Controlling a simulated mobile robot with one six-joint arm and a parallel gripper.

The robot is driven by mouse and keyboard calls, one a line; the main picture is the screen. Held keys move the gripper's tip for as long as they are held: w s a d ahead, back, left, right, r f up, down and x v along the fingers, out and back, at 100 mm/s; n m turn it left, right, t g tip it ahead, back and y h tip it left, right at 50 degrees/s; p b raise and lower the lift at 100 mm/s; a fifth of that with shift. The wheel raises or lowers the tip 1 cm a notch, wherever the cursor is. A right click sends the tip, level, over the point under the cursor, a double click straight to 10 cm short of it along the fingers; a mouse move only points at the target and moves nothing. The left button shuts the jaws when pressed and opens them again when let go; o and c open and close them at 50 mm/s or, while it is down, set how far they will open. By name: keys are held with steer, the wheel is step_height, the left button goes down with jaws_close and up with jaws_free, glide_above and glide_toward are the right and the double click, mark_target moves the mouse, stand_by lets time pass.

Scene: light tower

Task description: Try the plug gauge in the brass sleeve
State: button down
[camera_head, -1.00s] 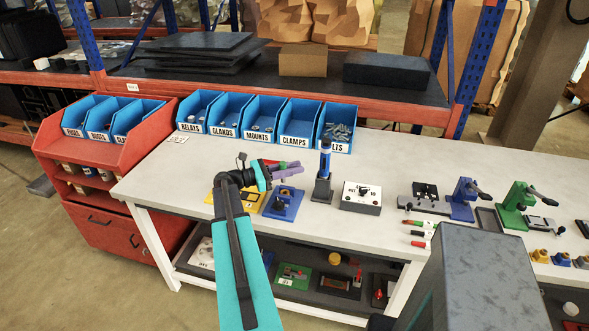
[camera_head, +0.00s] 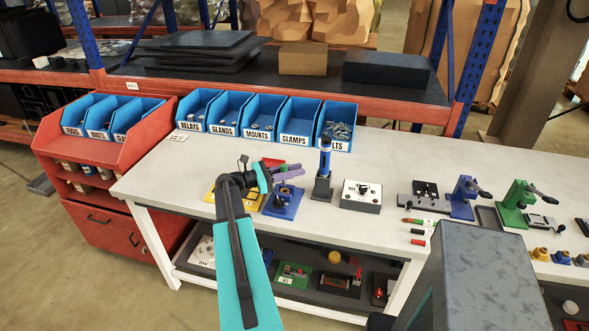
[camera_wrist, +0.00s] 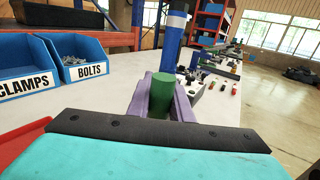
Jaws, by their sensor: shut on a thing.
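My gripper (camera_head: 298,172) has purple fingers and is over the left-middle part of the bench, above a blue fixture (camera_head: 283,205). In the wrist view its fingers (camera_wrist: 162,108) are shut on a green cylinder (camera_wrist: 161,95), which seems to be the plug gauge's handle. The cylinder's lower end is hidden by my wrist, and I cannot see whether it is in anything. I cannot make out the brass sleeve for certain. Small brass-coloured parts (camera_head: 541,254) stand at the far right of the bench.
A tall dark post with a blue top (camera_head: 324,165) stands just right of my gripper. A yellow plate (camera_head: 222,196) lies left of the blue fixture. Blue bins (camera_head: 246,115) line the bench's back. Bare bench lies between.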

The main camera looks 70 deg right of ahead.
steer(key=shift+f+b, duration=0.3)
steer(key=shift+f, duration=0.9)
steer(key=shift+f, duration=0.55)
stand_by(2.7)
steer(key=shift+r+p, duration=1.1)
steer(key=shift+r, duration=0.55)
stand_by(0.6)
